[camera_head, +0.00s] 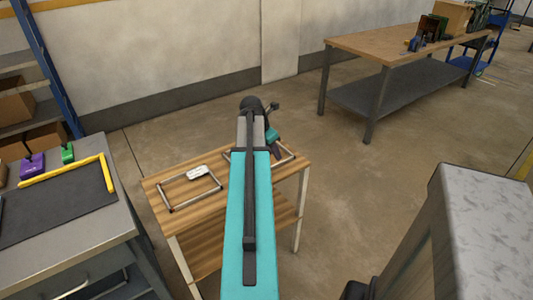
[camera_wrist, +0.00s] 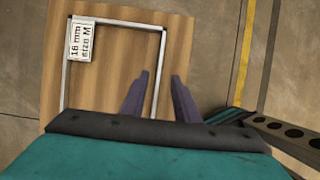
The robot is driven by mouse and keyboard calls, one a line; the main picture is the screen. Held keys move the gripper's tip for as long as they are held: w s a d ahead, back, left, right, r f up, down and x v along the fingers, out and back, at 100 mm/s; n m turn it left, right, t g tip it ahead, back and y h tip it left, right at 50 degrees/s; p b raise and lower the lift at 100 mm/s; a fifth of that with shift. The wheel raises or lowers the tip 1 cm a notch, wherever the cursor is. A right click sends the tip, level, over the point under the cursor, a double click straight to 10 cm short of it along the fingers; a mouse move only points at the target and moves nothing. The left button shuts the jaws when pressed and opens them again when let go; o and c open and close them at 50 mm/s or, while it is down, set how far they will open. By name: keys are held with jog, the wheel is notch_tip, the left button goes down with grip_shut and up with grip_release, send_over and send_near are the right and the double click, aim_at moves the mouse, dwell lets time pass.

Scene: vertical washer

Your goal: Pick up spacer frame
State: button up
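Two thin metal spacer frames lie on a small wooden table (camera_head: 190,222) in the head view. The left spacer frame (camera_head: 191,206) carries a white label (camera_head: 197,172). The right spacer frame (camera_head: 287,160) is partly hidden behind my arm. My gripper (camera_head: 273,150) is above the right frame, its fingers mostly hidden there. In the wrist view, a labelled frame (camera_wrist: 115,21), seemingly the right one, has a tag reading "16 mm size M". My gripper (camera_wrist: 160,75) is open there, with two purple fingers apart on either side of the frame's right bar. Contact or height above it cannot be told.
A grey bench (camera_head: 68,258) at left holds a dark mat, a yellow angle piece and small purple and green items. A larger wooden table (camera_head: 372,45) stands at the back right. A grey-white machine or cabinet (camera_head: 487,235) is close at the right. Open floor lies between.

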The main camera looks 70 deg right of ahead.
aim_at(279, 163)
jog(key=shift+s+d+f, duration=0.1)
jog(key=shift+f, duration=0.25)
jog(key=shift+f, duration=0.1)
jog(key=shift+p+x, duration=0.3)
jog(key=shift+x, duration=2.2)
grip_shut()
